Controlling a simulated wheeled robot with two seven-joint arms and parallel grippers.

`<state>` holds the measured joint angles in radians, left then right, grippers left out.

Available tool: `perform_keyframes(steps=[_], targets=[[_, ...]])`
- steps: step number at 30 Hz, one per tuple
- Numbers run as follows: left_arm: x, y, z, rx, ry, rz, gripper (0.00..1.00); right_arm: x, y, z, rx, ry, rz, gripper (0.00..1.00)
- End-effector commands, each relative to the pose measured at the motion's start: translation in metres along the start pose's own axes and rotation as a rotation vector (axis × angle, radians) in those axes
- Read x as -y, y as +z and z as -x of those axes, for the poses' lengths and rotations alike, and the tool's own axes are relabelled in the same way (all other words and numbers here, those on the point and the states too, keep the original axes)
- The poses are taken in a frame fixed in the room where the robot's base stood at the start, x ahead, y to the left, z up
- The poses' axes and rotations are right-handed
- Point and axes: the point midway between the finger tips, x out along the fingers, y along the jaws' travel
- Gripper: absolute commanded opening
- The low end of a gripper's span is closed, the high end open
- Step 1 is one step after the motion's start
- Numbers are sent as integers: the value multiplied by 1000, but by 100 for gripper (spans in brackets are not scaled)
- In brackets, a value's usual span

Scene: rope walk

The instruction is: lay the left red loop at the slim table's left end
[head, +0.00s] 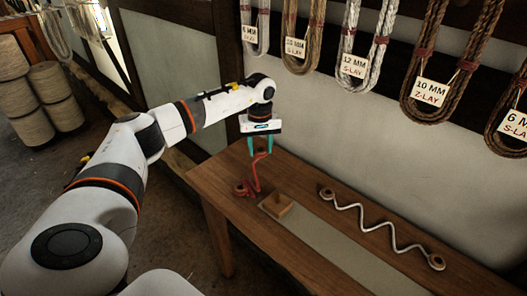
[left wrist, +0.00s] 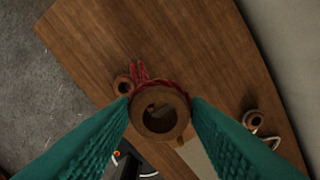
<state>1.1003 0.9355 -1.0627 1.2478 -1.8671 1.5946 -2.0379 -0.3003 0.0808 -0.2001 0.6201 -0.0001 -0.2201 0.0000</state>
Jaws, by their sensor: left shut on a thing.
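The red rope (head: 254,174) has a wooden ring at each end. My left gripper (head: 261,149) is shut on one of these rings, whose round rim with red cord around it fills the gap between the fingers in the left wrist view (left wrist: 159,92). The rope hangs down from it, bent, towards the table. The other ring (head: 240,189) is at the slim wooden table's (head: 215,181) left end; it also shows in the left wrist view (left wrist: 123,86), beside the held ring. My right gripper is out of view.
Labelled rope coils (head: 352,65) hang on the wall above. Bare wood shows at the left end.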

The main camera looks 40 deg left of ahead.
Motion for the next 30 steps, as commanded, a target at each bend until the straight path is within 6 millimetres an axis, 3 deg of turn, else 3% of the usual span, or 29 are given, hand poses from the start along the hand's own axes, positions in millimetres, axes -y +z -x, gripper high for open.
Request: perform_keyframes(steps=[15,30], targets=[[-21,57,-1,0,-1,1,30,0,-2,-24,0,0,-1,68],[-23,62,1,0,0,-1,30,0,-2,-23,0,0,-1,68]])
